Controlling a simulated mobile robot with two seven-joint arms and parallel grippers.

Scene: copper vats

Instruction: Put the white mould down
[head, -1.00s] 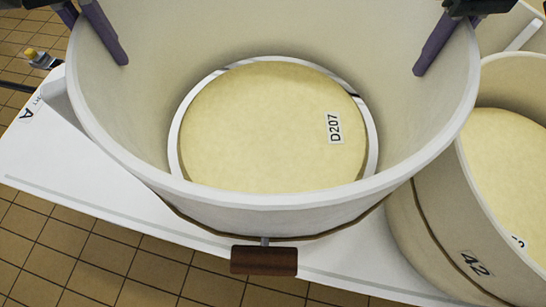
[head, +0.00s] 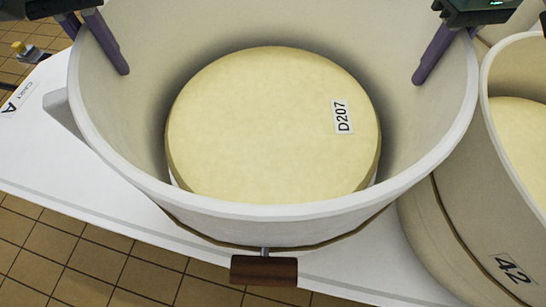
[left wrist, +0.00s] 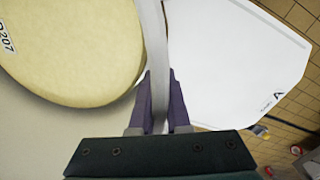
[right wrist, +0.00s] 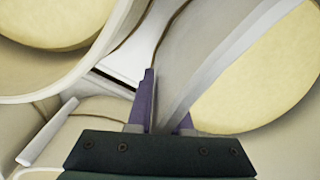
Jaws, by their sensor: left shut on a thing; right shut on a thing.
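The white mould (head: 290,211) is a wide, open hoop with a brown strap and a wooden handle (head: 264,270) at its near side. It stands upright around a pale yellow cheese labelled D207 (head: 265,125). My left gripper (head: 97,50) is shut on the mould's left rim; the left wrist view shows the wall (left wrist: 159,50) between its fingers (left wrist: 160,85). My right gripper (head: 445,55) is shut on the right rim, with the wall (right wrist: 225,60) between its fingers in the right wrist view. The mould's lower edge is mostly hidden, so I cannot tell whether it touches the surface.
The mould is over a white cart top (head: 60,140) lettered A. A second mould, marked 42 (head: 512,268), with cheese inside (head: 520,130), stands close on the right. Tiled floor (head: 60,240) lies beyond the near edge. The cart top is free to the left.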

